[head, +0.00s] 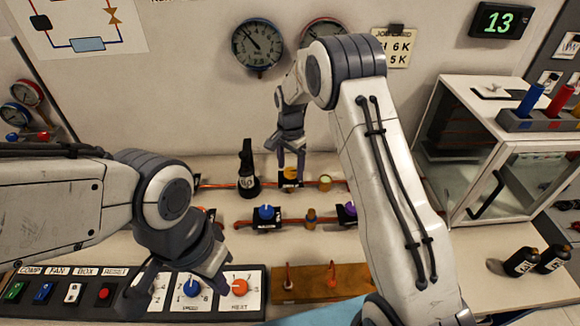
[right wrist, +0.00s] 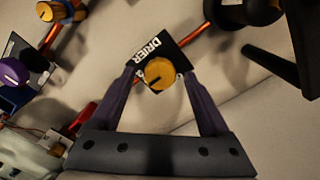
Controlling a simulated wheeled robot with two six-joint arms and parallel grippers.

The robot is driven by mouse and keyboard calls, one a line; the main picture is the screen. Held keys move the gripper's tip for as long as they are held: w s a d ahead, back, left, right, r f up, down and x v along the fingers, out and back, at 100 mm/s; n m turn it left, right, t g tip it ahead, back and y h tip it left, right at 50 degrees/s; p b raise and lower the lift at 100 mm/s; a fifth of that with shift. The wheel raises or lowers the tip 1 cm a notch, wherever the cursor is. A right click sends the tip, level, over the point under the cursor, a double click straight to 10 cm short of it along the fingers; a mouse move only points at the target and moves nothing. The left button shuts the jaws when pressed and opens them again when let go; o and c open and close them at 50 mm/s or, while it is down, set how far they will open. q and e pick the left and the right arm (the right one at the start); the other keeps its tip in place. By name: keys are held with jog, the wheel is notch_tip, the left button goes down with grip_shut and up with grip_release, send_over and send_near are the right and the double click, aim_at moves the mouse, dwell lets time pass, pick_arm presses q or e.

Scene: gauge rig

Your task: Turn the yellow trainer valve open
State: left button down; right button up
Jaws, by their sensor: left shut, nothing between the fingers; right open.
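The yellow valve knob (head: 290,173) sits on a small black base on the orange pipe at the middle of the bench. In the right wrist view the yellow knob (right wrist: 160,73) carries a dark mark, and its black base plate (right wrist: 181,58) reads DRIER. My right gripper (head: 290,163) is open at the knob, coming from above. In the right wrist view its fingertips (right wrist: 160,78) lie on either side of the knob; I cannot tell whether they touch it. My left gripper (head: 217,283) is shut and empty, above the control panel at the lower left.
A black bottle-shaped fitting (head: 248,170) stands left of the valve. A blue knob (head: 266,213) and a purple knob (head: 348,211) sit on the nearer pipe. The control panel (head: 255,308) has an orange knob (head: 239,287). A glass cabinet (head: 480,165) stands at the right.

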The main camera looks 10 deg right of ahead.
jog(key=shift+f, duration=0.45)
grip_shut()
